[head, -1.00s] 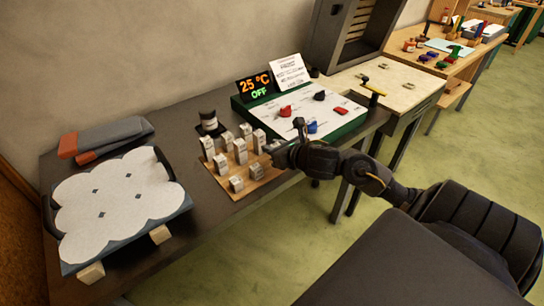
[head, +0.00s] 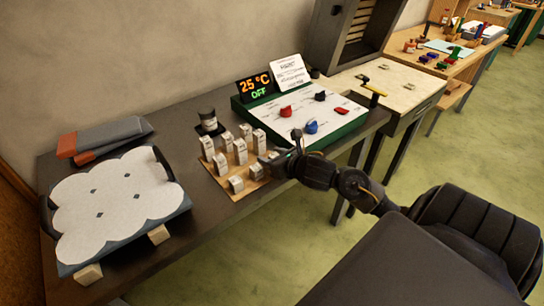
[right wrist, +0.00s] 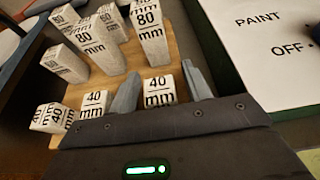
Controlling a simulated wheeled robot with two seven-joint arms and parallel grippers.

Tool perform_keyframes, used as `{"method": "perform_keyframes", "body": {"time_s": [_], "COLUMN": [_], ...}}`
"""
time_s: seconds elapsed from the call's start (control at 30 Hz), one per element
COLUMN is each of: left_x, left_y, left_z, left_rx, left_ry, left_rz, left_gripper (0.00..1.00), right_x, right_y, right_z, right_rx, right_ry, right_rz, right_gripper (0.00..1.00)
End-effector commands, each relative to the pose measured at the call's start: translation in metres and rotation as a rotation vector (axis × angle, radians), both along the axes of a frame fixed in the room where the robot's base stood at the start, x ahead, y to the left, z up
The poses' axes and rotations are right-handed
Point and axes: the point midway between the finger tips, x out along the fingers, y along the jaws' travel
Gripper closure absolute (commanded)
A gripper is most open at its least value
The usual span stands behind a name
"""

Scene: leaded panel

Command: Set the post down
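My right gripper (head: 280,160) is low over the right end of the front row of a wooden board (head: 214,182). In the right wrist view its fingers (right wrist: 160,88) are apart, one on each side of a short white post marked 40 mm (right wrist: 158,91). The post stands upright on the board, with a small gap showing to the right finger. In the head view the gripper largely hides this post. Two more 40 mm posts stand to its left, one just outside the left finger (right wrist: 97,103). My left gripper is not in view.
Taller posts marked 60 and 80 mm (right wrist: 146,30) stand close behind the fingers. A panel with knobs (head: 303,112) is to the right, with a display reading 25 °C OFF. A scalloped white pad (head: 115,200) lies left.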

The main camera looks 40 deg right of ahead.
Motion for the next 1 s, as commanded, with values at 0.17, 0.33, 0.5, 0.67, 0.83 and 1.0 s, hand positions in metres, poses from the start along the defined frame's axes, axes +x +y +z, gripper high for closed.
{"method": "perform_keyframes", "body": {"time_s": [0.17, 0.33, 0.5, 0.67, 0.83, 1.0], "left_x": [-0.001, -0.001, -0.001, -0.002, -0.002, -0.004], "left_y": [-0.001, -0.002, -0.003, -0.002, -0.003, -0.005], "left_z": [0.001, 0.003, 0.001, 0.003, 0.028, 0.04], "left_rx": [-0.001, -0.003, -0.004, -0.003, -0.004, -0.007], "left_ry": [0.0, 0.001, 0.002, 0.002, 0.002, 0.004], "left_rz": [0.0, 0.001, 0.001, 0.0, 0.0, 0.0], "left_gripper": [0.51, 0.51, 0.51, 0.51, 0.51, 0.51], "right_x": [0.0, -0.008, -0.041, -0.076, -0.096, -0.107], "right_y": [0.0, 0.0, 0.001, 0.002, 0.004, 0.003], "right_z": [0.001, 0.006, 0.018, 0.033, 0.048, 0.05], "right_rx": [0.0, -0.003, -0.005, -0.004, 0.01, 0.005], "right_ry": [0.0, 0.0, 0.002, 0.004, 0.005, 0.004], "right_rz": [0.0, 0.0, 0.002, 0.003, 0.001, 0.0], "right_gripper": [0.51, 0.51, 0.51, 0.51, 0.51, 0.51]}}
